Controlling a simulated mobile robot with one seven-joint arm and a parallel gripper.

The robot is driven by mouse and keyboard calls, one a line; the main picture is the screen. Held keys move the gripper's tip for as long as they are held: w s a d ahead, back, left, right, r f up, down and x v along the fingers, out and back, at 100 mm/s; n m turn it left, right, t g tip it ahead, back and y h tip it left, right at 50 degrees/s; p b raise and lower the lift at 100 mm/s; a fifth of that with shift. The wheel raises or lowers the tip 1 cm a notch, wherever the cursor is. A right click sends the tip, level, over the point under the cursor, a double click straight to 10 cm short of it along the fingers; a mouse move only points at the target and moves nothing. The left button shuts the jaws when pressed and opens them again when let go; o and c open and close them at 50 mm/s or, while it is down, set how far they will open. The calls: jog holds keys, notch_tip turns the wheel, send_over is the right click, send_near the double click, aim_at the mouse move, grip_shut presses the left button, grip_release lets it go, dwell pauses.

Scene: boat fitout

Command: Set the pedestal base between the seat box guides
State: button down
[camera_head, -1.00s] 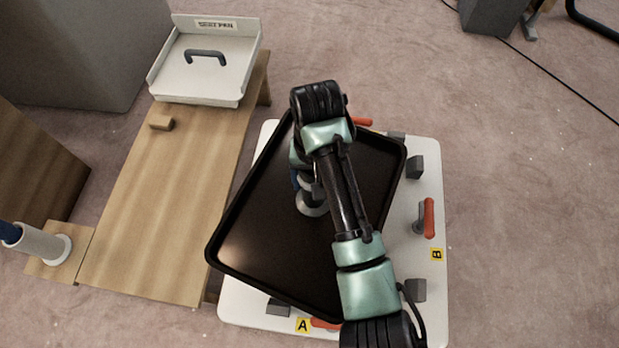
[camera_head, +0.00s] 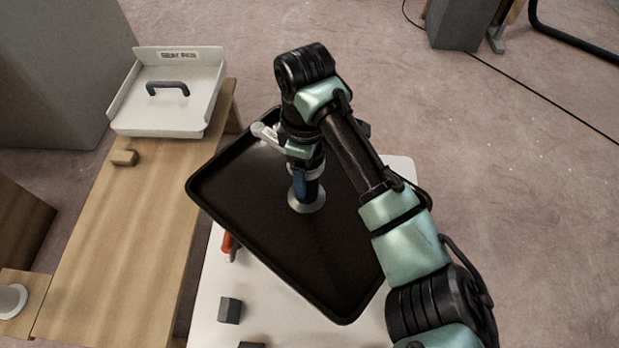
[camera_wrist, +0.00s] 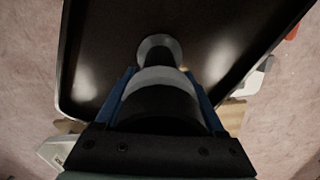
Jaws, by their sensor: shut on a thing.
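The pedestal base appears to be the broad black tray-like piece (camera_head: 270,240) with a raised rim and a pale post with a round flange (camera_head: 307,200) in its middle. My gripper (camera_head: 305,185) points down with its blue fingers shut on the post; the wrist view also shows the fingers on both sides of it (camera_wrist: 165,80). The base is turned askew over the white seat box (camera_head: 262,310) and hides most of its top. Dark grey guide blocks (camera_head: 230,309) show at the box's front left. I cannot tell the height of the base above the box.
A red-handled clamp (camera_head: 229,245) is beside the base's left edge. Open floor lies at right.

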aim_at(319, 221)
jog(key=n, duration=0.3)
jog(key=shift+w+a+r+b, duration=0.1)
jog(key=shift+w+b, duration=0.05)
jog(key=shift+b, duration=0.2)
jog(key=n+b, duration=0.1)
jog(key=n, duration=0.3)
jog(key=shift+a, duration=0.1)
jog(key=n, duration=0.2)
jog(key=s+f+n+b, duration=0.1)
jog(key=n, duration=0.1)
jog(key=n+b, duration=0.1)
jog(key=n, duration=0.1)
jog(key=shift+s+f, duration=0.15)
jog(key=n, duration=0.2)
jog(key=s+f+n+b, duration=0.1)
jog(key=d+n, duration=0.1)
jog(key=n, duration=0.1)
jog(key=shift+s+d+f+n+b, duration=0.1)
jog(key=shift+s+f+n+b, duration=0.2)
jog(key=s+n, duration=0.1)
jog(key=n, duration=0.1)
jog(key=s+d+f+n+b, duration=0.1)
jog(key=n, duration=0.1)
jog(key=d+f+n, duration=0.1)
jog(key=n, duration=0.1)
jog(key=shift+s+f+b, duration=0.15)
jog(key=shift+s+b, duration=0.25)
jog(key=shift+n, duration=0.3)
jog(key=shift+f+b, duration=0.35)
jog(key=shift+b, duration=0.05)
